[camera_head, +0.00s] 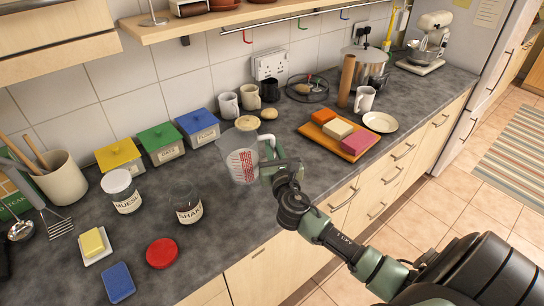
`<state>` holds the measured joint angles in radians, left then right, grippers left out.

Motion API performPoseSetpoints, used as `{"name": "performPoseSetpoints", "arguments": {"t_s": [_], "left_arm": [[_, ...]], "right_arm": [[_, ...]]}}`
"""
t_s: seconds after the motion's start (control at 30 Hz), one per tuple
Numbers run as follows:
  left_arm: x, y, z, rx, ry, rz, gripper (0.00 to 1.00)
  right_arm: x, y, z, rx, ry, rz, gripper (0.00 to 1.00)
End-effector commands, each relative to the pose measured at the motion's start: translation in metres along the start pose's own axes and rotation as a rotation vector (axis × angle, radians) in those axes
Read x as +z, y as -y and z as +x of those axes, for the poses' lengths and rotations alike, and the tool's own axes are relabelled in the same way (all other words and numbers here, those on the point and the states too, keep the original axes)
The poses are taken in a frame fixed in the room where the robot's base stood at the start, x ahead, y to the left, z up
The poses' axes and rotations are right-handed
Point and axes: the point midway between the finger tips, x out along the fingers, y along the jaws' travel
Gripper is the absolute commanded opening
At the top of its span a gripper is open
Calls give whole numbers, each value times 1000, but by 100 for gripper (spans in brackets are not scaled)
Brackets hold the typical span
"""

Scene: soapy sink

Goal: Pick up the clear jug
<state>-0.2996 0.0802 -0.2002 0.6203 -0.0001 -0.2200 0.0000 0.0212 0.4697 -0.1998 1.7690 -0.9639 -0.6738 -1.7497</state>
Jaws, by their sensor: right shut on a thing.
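The clear jug (242,165) is a transparent measuring jug with red markings on its side. It is over the grey worktop, left of my right gripper; I cannot tell whether its base touches the surface. My right gripper (270,162) is shut on the jug at its right side, where the handle is, and its fingers partly hide that side. My left gripper is not in view.
An orange board (354,151) with coloured blocks lies to the right. The worktop's front edge runs under my right arm.

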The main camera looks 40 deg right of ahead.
Motion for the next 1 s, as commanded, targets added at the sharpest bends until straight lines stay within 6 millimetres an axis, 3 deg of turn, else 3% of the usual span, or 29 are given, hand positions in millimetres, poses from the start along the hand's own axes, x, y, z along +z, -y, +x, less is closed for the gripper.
{"name": "performPoseSetpoints", "arguments": {"t_s": [0.03, 0.1, 0.4, 0.67, 1.0], "left_arm": [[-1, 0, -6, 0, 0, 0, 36], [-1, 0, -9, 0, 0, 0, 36], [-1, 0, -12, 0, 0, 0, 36], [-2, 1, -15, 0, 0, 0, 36], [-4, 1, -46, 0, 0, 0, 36]], "right_arm": [[23, 0, 1, 3, 13, 3, 0], [44, -1, 1, 4, 13, 4, 0], [114, 0, 0, 2, 12, 4, 0], [144, 0, 0, 1, 8, 5, 0], [174, 0, 0, 1, 7, 3, 0]]}}
